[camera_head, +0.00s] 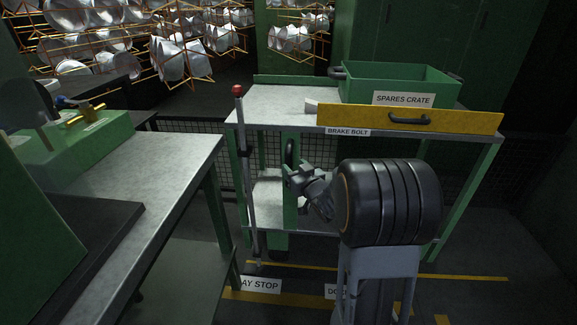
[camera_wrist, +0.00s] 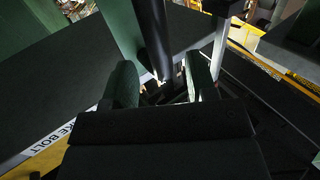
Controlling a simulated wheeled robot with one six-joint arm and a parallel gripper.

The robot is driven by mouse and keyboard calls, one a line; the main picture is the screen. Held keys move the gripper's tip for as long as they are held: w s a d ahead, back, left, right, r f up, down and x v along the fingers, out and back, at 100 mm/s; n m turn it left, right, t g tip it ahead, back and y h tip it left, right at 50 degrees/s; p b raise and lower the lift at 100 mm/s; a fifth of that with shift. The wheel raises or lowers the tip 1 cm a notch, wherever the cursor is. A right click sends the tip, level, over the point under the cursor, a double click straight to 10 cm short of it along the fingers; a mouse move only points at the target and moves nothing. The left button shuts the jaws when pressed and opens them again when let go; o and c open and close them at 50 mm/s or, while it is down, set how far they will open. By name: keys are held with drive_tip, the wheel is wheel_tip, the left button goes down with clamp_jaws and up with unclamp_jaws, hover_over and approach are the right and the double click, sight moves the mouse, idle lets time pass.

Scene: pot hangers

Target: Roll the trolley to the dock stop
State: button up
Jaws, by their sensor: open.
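The trolley (camera_head: 275,97) has a grey top, green legs and a lower shelf. It stands right of centre in the head view. A dark upright handle (camera_head: 290,152) is on its green front post. My gripper (camera_head: 289,172) is open at this post, just below or around the handle. In the wrist view, a dark upright bar (camera_wrist: 155,40) shows between my open fingers (camera_wrist: 160,85); I cannot tell whether they touch it. A red-knobbed rod (camera_head: 238,92) stands at the trolley's left corner. A floor label starting "DO" (camera_head: 332,291) is partly hidden by my arm.
A green spares crate (camera_head: 400,78) and a yellow front panel with a dark handle (camera_head: 410,119) are on the trolley. A workbench (camera_head: 150,165) stands at the left. A floor label ending "AY STOP" (camera_head: 260,284) lies by yellow lines. A mesh fence runs behind. Dark floor is clear at right.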

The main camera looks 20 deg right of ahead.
sight(290, 164)
drive_tip(key=shift+w+a+b, duration=0.2)
drive_tip(key=shift+w+b, duration=0.15)
drive_tip(key=shift+w, duration=1.75)
clamp_jaws()
